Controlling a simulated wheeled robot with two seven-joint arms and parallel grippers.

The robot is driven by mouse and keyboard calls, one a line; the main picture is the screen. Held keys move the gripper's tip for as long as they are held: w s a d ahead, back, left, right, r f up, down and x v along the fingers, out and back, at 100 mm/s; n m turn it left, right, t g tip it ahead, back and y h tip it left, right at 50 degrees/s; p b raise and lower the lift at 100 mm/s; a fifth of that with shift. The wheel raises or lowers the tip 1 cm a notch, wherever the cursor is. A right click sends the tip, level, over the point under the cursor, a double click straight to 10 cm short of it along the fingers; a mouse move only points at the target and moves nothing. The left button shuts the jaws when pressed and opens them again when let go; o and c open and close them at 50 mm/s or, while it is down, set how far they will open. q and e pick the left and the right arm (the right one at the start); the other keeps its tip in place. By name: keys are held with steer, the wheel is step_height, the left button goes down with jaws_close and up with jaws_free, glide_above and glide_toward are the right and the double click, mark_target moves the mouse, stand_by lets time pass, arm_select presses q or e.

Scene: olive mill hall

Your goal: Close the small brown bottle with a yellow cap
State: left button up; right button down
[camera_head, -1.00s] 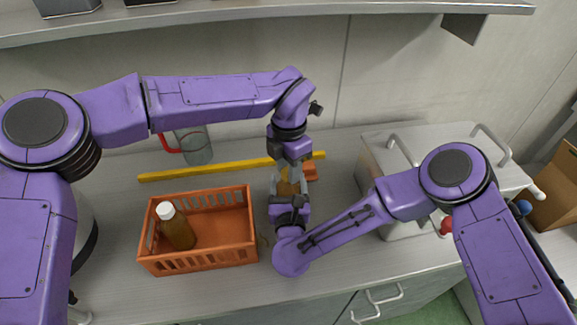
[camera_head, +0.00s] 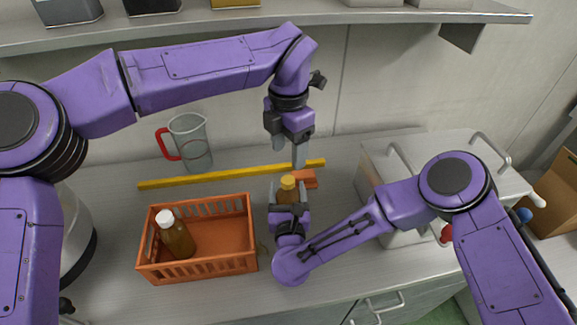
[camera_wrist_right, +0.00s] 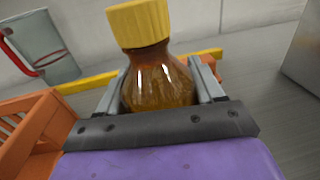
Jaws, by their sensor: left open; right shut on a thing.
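The small brown bottle (camera_head: 286,196) stands upright on the counter, with the yellow cap (camera_head: 288,181) sitting on its neck. In the right wrist view the bottle (camera_wrist_right: 157,84) and its ribbed yellow cap (camera_wrist_right: 139,23) show large. My right gripper (camera_head: 288,200) is shut around the bottle's body, which hides its lower part. My left gripper (camera_head: 299,158) is above and slightly behind the cap, pointing down, open and apart from it. How tightly the cap sits cannot be told.
An orange crate (camera_head: 205,267) holding a white-capped brown bottle (camera_head: 178,238) stands to the left. Behind are a yellow bar (camera_head: 215,176), a small orange block (camera_head: 304,179) and a jug with a red handle (camera_head: 192,143). A metal box (camera_head: 385,170) stands to the right.

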arm_select(q)
steer(key=shift+r, duration=1.8)
arm_select(e)
steer(key=shift+c, duration=0.4)
jaws_free()
steer(key=shift+s, duration=0.3)
arm_select(q)
step_height(320, 180, down, 4)
steer(key=b, duration=0.3)
steer(key=shift+r+b, duration=0.15)
steer(key=shift+b, duration=0.15)
arm_select(e)
steer(key=s, duration=0.9)
steer(key=shift+s+d, duration=0.1)
steer(key=shift+d, duration=0.15)
steer(key=shift+s+d, duration=0.1)
steer(key=shift+s, duration=0.3)
arm_select(q)
steer(key=shift+d, duration=0.1)
